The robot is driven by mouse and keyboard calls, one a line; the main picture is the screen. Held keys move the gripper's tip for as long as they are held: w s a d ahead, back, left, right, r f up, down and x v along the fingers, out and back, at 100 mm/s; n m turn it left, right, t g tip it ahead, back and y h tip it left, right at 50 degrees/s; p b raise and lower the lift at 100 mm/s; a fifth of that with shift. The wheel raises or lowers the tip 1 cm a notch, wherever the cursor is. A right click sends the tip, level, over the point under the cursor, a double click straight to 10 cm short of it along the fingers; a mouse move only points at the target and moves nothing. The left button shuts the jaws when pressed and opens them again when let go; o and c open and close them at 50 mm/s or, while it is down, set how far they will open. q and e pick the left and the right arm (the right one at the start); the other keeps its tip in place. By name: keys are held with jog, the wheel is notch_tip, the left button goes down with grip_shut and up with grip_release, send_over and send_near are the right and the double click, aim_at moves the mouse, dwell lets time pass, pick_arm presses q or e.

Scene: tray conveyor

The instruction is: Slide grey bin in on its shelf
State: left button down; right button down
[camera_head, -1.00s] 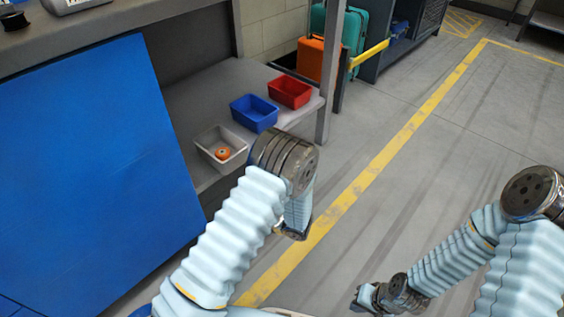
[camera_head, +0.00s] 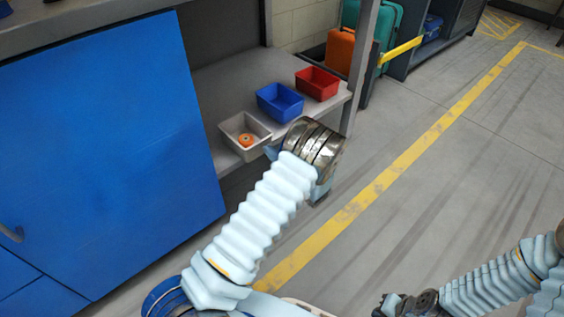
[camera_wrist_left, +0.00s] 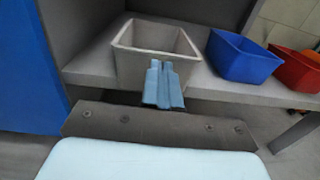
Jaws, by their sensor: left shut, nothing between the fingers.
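The grey bin (camera_head: 232,138) sits at the left of the shelf (camera_head: 222,88), at its front edge, and seems to stick out a little over it. An orange round thing (camera_head: 245,140) lies inside. The bin also shows in the left wrist view (camera_wrist_left: 132,68), straight ahead. My left gripper (camera_wrist_left: 163,84) is shut and empty, its blue fingertips in front of the bin's front wall. I cannot tell whether they touch it. In the head view the left gripper (camera_head: 271,152) is mostly hidden behind my wrist. My right gripper (camera_head: 385,308) is cut by the bottom edge, far from the bin.
A blue bin (camera_head: 280,103) and a red bin (camera_head: 317,84) stand on the shelf to the right of the grey one. A large blue panel (camera_head: 100,150) closes the left side. A grey post (camera_head: 362,70) stands at the shelf's right end. Shelf behind the bins is clear.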

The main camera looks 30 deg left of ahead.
aim_at(244, 136)
pick_arm(q)
jog(key=shift+x, duration=1.3)
jog(key=b+x, duration=0.4)
jog(key=x, duration=0.9)
jog(key=shift+a+f, duration=0.15)
jog(key=shift+f, duration=0.05)
jog(key=shift+w+a+r, duration=0.15)
jog(key=shift+w+a, duration=0.05)
jog(key=shift+a, duration=0.1)
jog(key=shift+d, duration=0.15)
